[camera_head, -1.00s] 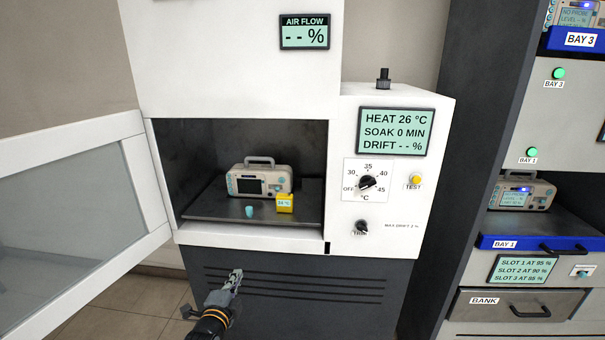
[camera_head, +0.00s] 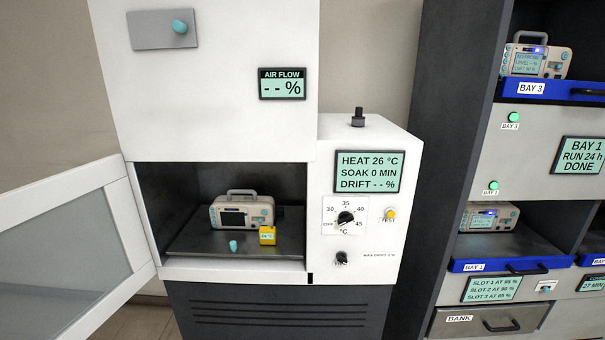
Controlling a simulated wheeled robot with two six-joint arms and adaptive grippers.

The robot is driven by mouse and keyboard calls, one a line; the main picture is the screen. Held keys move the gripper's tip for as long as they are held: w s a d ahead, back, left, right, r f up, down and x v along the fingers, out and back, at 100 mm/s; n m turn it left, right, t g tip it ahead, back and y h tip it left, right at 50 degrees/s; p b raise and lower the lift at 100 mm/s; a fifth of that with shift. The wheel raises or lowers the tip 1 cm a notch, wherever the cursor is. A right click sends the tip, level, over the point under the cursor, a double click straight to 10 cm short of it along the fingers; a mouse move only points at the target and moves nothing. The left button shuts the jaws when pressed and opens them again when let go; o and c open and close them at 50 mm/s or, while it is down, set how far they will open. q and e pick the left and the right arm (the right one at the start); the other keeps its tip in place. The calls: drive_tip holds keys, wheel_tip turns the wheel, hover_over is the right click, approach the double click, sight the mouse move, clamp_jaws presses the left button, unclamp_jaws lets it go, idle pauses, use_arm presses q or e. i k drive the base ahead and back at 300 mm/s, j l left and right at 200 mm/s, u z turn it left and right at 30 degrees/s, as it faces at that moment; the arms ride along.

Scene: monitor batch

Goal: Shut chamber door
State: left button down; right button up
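The chamber door (camera_head: 82,250) stands open, swung out to the left of the chamber. It has a white frame and a grey window, and its left part is cut off by the picture edge. The chamber opening (camera_head: 160,225) is uncovered. Inside on a dark shelf (camera_head: 200,240) stand a beige monitor (camera_head: 242,212), a small yellow block with a display (camera_head: 267,235) and a small light-blue piece (camera_head: 233,246). Neither of my grippers is in view.
The control panel (camera_head: 368,215) right of the opening reads HEAT 26 °C and has a dial (camera_head: 346,218). A dark rack (camera_head: 432,160) with blue-edged bays and more monitors stands on the right. A light-blue peg (camera_head: 180,27) sits on a plate at the upper left.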

sight(24, 203)
drive_tip(key=j+z, duration=0.15)
drive_tip(key=j, duration=0.4)
drive_tip(key=j+z, duration=0.1)
drive_tip(key=j, duration=0.4)
drive_tip(key=j+z, duration=0.15)
drive_tip(key=j, duration=0.4)
drive_tip(key=k+j+z, duration=0.1)
drive_tip(key=j, duration=0.45)
drive_tip(key=k+j+z, duration=0.15)
drive_tip(key=j, duration=0.35)
drive_tip(key=j+z, duration=0.1)
drive_tip(key=j, duration=0.4)
drive_tip(key=k+j+z, duration=0.15)
drive_tip(key=j, duration=0.35)
drive_tip(key=k+j+z, duration=0.15)
drive_tip(key=j, duration=0.35)
drive_tip(key=k, duration=0.05)
